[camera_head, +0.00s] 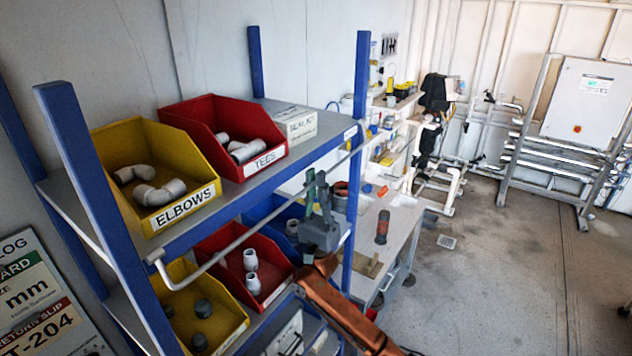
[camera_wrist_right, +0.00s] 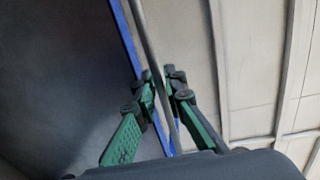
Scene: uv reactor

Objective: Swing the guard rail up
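The guard rail (camera_head: 236,244) is a thin pale grey bar along the front of the blue-posted shelf rack, with a bent end at a bracket near the left front post. It runs from there up and back, across the front of the upper shelf's bins. My right gripper (camera_head: 318,186) is at the rail's far part, pointing up. In the right wrist view, the rail (camera_wrist_right: 147,38) passes between the two green fingers of the right gripper (camera_wrist_right: 162,82). The fingers look apart, with the rail between them; contact is hard to make out. My left gripper is out of view.
On the upper shelf are a yellow ELBOWS bin (camera_head: 133,142) and a red TEES bin (camera_head: 196,107) with pipe fittings. More bins stand below. A workbench (camera_head: 397,222) lies behind my right arm. A grey cabinet (camera_head: 590,105) stands far right; the floor between is mostly clear.

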